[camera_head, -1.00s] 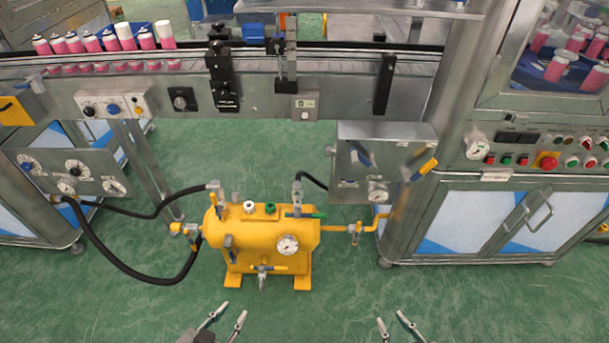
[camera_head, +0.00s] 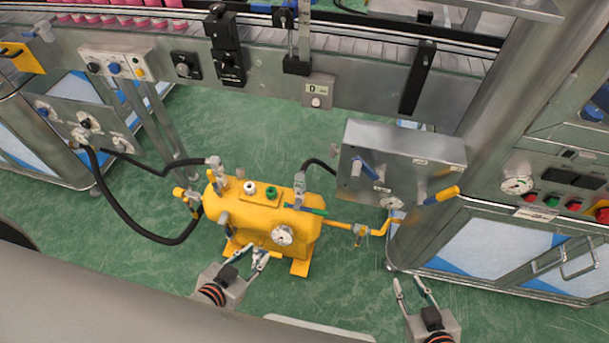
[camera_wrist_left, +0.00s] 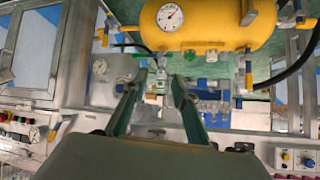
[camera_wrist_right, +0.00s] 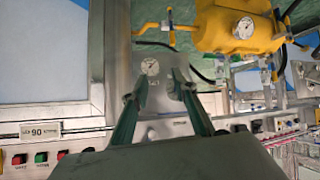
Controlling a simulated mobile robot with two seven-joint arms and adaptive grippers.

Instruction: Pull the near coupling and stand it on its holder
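The yellow tank (camera_head: 262,222) stands on the floor. One grey coupling (camera_head: 214,169) with a black hose is upright on its left end; another (camera_head: 299,184) is upright at its right, beside a green lever. I cannot tell which is the near coupling. A white cap (camera_head: 249,187) and a green cap (camera_head: 271,192) sit on top; I cannot make out the holder for certain. My left gripper (camera_head: 250,254) is open and empty, low before the tank's front. My right gripper (camera_head: 409,283) is open and empty, right of the tank, below the grey box.
A grey box (camera_head: 400,160) with levers and a gauge is behind right of the tank. Yellow pipe (camera_head: 340,225) links towards it. A hose (camera_head: 135,230) loops left to a valve panel (camera_head: 90,125). The conveyor (camera_head: 350,45) spans the back. A cabinet (camera_head: 490,250) stands right.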

